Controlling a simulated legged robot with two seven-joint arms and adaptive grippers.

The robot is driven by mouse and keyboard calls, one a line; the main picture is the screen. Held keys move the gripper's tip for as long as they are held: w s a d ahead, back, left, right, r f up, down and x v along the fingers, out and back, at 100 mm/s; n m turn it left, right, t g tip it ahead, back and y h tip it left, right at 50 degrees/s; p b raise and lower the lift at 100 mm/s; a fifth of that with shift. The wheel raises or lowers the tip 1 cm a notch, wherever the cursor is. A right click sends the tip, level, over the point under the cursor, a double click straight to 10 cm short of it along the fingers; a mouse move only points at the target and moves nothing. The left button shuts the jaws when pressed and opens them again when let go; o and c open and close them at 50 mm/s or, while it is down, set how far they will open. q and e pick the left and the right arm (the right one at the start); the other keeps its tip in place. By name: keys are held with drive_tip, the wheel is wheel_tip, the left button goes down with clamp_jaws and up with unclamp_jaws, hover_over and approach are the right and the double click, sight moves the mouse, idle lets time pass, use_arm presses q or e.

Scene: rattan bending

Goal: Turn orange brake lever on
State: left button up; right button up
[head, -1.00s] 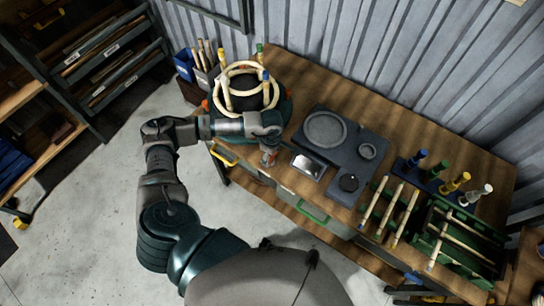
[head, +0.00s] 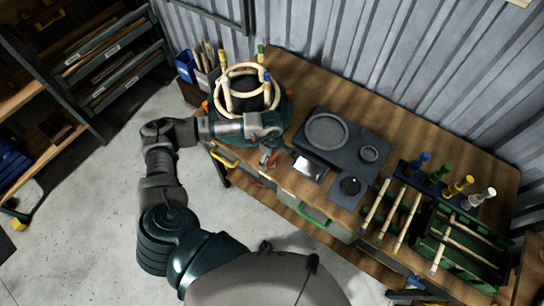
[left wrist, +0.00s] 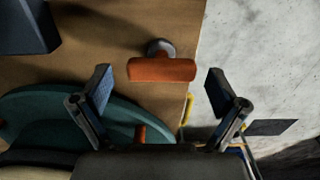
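The orange brake lever (left wrist: 162,70) is a short orange bar with a round grey post behind it, at the table's edge in the left wrist view. My left gripper (left wrist: 159,80) is open, with one dark finger on each side of the lever and visible gaps between. In the head view my left gripper (head: 270,155) is over the bench edge, beside the teal bending fixture (head: 283,114), and partly covers the lever. My right gripper is not in view.
The wooden bench (head: 310,78) carries a rattan ring frame (head: 229,94) on the fixture, a dark tray (head: 343,140), several coloured-handled tools and a green rack (head: 432,222). Bare floor lies in front of the bench.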

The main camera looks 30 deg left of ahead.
use_arm(q)
wheel_tip(320, 180, up, 12)
idle(0.6)
drive_tip(key=shift+f, duration=0.15)
idle(0.3)
